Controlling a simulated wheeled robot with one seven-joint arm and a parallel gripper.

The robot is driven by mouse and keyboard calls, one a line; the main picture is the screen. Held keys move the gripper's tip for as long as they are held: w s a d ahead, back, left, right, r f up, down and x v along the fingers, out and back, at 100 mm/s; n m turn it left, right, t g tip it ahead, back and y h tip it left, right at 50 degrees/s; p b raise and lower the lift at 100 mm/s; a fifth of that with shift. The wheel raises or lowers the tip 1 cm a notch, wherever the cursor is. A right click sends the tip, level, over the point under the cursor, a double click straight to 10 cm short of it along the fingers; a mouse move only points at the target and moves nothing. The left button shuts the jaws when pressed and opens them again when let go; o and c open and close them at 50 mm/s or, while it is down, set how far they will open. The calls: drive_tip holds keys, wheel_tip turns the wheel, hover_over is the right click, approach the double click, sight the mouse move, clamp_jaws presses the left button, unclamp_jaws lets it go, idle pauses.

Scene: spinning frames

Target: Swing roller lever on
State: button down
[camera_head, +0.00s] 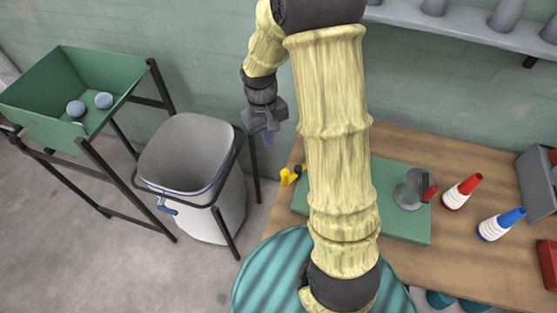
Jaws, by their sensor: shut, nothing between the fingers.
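My gripper (267,136) hangs at the end of my yellow-sleeved arm, above and between the grey bin and the workbench. Its fingers point down, are shut and hold nothing. A small yellow lever-like part (289,177) sticks out at the left edge of the green board (395,230), below and right of my gripper and apart from it. A grey round part with a red-tipped piece (412,189) stands on the right of the board. I cannot tell which of these is the roller lever. My arm hides the middle of the board.
A grey bin (187,143) in a dark frame stands on the left. Beyond it, a green tray (120,70) holds two grey-blue balls. A grey shelf (465,28) runs along the wall.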

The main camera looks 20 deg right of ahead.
drive_tip(key=shift+n+g, duration=0.3)
drive_tip(key=shift+g, duration=0.6)
drive_tip(key=w+f, duration=0.1)
drive_tip(key=w+f+p, duration=0.1)
drive_tip(key=w, duration=0.1)
drive_tip(key=shift+w+d, duration=0.1)
drive_tip(key=shift+w, duration=0.1)
drive_tip(key=shift+f, duration=0.1)
drive_tip(key=s+d+f+p, duration=0.1)
drive_tip(key=s+f+p, duration=0.3)
drive_tip(key=f, duration=0.5)
drive_tip(key=shift+s+d+f+p, duration=0.3)
drive_tip(key=shift+s+d+p, duration=0.05)
drive_tip(key=shift+s, duration=0.75)
drive_tip(key=shift+d, duration=0.2)
